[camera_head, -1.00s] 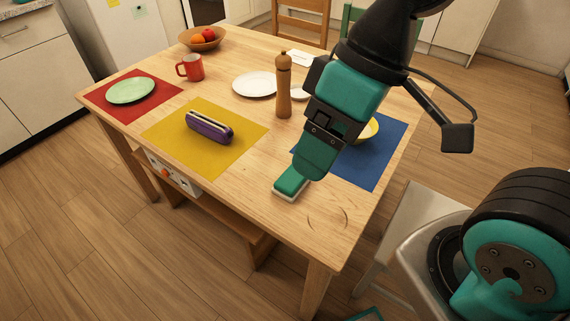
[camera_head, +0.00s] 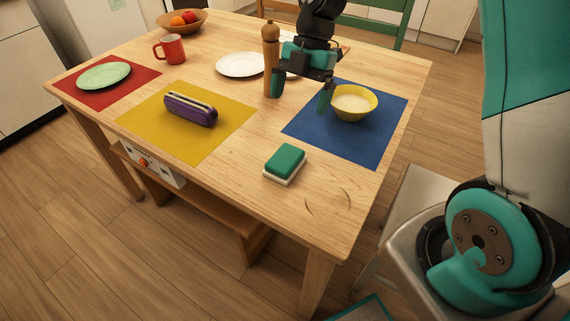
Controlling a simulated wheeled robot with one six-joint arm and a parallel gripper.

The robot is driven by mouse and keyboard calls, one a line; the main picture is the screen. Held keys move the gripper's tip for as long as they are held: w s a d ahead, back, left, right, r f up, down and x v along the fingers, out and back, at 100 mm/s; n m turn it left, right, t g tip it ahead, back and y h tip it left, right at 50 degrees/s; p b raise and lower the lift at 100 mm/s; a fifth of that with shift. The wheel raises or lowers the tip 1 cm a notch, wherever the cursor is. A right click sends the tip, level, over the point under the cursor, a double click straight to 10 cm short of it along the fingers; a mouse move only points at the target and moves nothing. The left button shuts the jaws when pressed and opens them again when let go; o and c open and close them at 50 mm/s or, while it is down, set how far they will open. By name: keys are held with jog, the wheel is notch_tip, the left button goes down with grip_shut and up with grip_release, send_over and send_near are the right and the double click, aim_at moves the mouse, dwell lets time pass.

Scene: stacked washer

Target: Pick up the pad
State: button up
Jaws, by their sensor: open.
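The pad (camera_head: 285,162), a small block with a green top and a white underside, lies flat on the wooden table near its front edge, between the yellow and blue mats. My gripper (camera_head: 300,99) is open and empty, its two teal fingers spread and pointing down. It is behind the pad in the picture, apart from it, between the pepper mill and the yellow bowl. Nothing hides the pad.
A wooden pepper mill (camera_head: 270,62) stands close beside my left finger. A yellow bowl (camera_head: 353,101) sits on the blue mat (camera_head: 360,142) by my right finger. A purple case (camera_head: 190,110) lies on the yellow mat (camera_head: 185,147). The table around the pad is clear.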

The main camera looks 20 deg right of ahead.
aim_at(285, 156)
jog(key=x, duration=1.4)
jog(key=shift+a+f, duration=0.15)
jog(key=shift+f, duration=0.15)
jog(key=c, duration=1.1)
jog(key=shift+r, duration=0.1)
notch_tip(285, 156, up, 20)
jog(key=shift+f+p, duration=0.1)
jog(key=shift+p, duration=0.55)
jog(key=shift+o, duration=1.1)
jog(key=shift+c, duration=0.3)
